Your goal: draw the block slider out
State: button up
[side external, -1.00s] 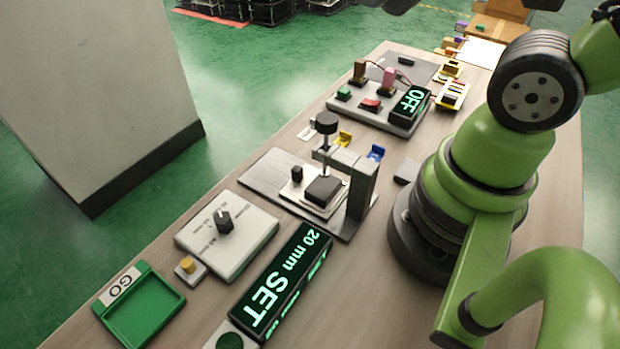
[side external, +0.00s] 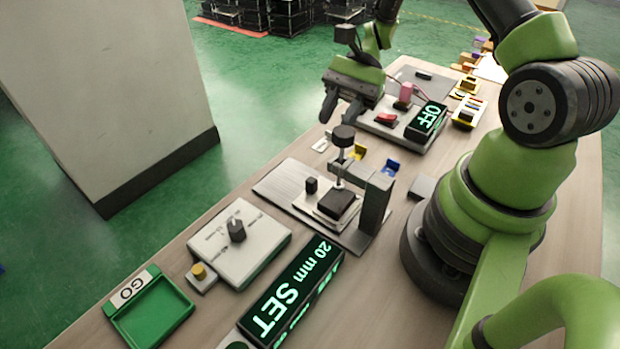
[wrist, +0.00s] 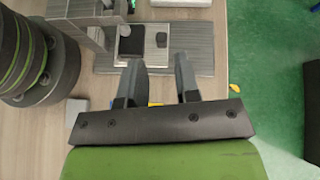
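The block slider, a pale plate (side external: 312,210) with a black block (side external: 337,204) and a small black upright knob (side external: 311,186), lies on a grey base plate (side external: 275,185) under a clamp stand (side external: 373,205). In the wrist view, the black block (wrist: 131,43) and the knob (wrist: 161,40) show beyond my fingertips. My gripper (side external: 341,112) is raised beyond the fixture in the side view, fingers pointing down. In the wrist view, my gripper (wrist: 158,62) has its two fingers apart with nothing between them. It is clear of the knob.
The clamp's round black top (side external: 343,136) stands tall over the block. A dial box (side external: 240,243), a "20 mm SET" display (side external: 291,292) and a green GO tray (side external: 152,308) are nearer.

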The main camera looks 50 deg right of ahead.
jog(key=m+t+y, duration=0.1)
jog(key=m+y, duration=0.1)
send_near(311, 180)
jog(key=shift+w+a+r, duration=0.1)
jog(key=shift+a, duration=0.2)
jog(key=x, duration=0.9)
jog(key=shift+a+f, duration=0.25)
jog(key=shift+f, duration=0.1)
grip_shut()
